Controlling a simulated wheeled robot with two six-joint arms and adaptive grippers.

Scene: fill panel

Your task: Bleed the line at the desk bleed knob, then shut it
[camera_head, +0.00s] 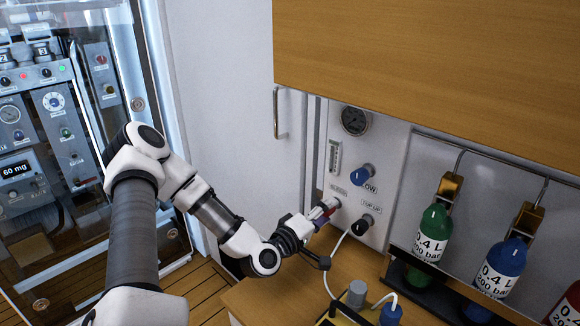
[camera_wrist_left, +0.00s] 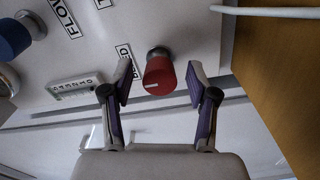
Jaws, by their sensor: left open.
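The bleed knob is a red cylinder on a short metal stem in the left wrist view (camera_wrist_left: 158,76), on the white panel (camera_head: 386,140), beside a partly covered label reading like "BLEED". My left gripper (camera_head: 326,208) is at the lower left of the panel in the head view, where its fingers mostly hide the knob. In the left wrist view my left gripper (camera_wrist_left: 160,84) is open, one finger on each side of the red knob, with a visible gap on both sides. My right gripper is not in view.
A blue flow knob (camera_head: 361,175) sits above, and a black top-up knob (camera_head: 363,226) is close at the right. A white hose (camera_head: 333,264) runs past the gripper to the desk. Gas bottles, green (camera_head: 432,233) and blue (camera_head: 499,268), stand right. A wooden cabinet (camera_head: 430,50) overhangs.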

